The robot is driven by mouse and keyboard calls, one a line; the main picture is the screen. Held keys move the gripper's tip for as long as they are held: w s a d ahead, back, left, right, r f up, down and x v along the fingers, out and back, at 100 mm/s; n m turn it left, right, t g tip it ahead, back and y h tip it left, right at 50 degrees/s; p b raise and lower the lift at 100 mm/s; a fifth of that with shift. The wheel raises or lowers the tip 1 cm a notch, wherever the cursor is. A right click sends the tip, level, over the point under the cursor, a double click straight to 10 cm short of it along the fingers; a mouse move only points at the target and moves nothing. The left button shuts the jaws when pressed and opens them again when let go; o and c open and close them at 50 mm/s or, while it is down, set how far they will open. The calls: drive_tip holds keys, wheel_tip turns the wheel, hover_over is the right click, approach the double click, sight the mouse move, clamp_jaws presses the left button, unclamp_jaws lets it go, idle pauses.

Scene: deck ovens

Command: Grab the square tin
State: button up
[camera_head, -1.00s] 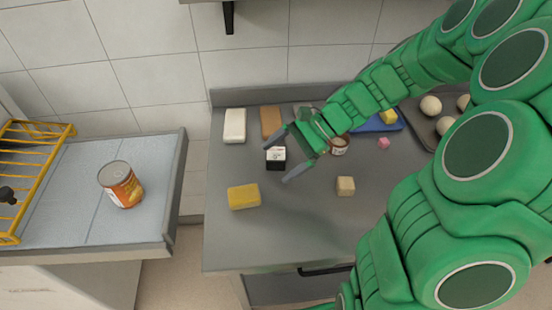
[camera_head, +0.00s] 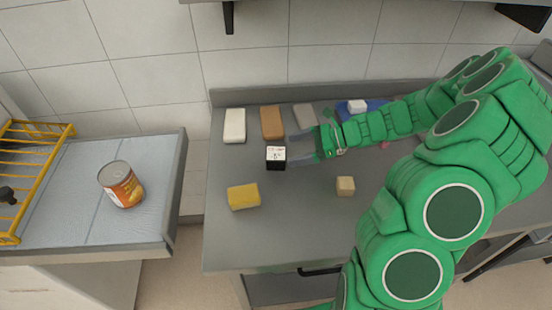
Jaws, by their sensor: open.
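A small square tin (camera_head: 275,158), with a white marked top face and a black lower part, stands upright on the grey worktop. My gripper (camera_head: 291,149) is open and empty just right of it, its two grey fingers pointing left. The lower fingertip is close to the tin's right side; I cannot tell whether it touches. The upper finger lies behind and to the right of the tin.
On the grey worktop (camera_head: 222,240) are a yellow block (camera_head: 243,196), a beige cube (camera_head: 345,186), white (camera_head: 234,125), brown (camera_head: 272,122) and grey blocks (camera_head: 304,113), and a blue tray (camera_head: 377,103). A round can (camera_head: 121,184) stands on the left counter beside a yellow rack (camera_head: 30,175).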

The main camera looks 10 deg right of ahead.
sight(279, 153)
drive_tip(key=x, duration=0.5)
drive_tip(key=shift+s+a+r, duration=0.1)
drive_tip(key=shift+s+a, duration=0.2)
drive_tip(key=shift+a, duration=0.15)
drive_tip(key=shift+w+a, duration=0.1)
drive_tip(key=shift+a, duration=0.35)
drive_tip(key=c, duration=1.2)
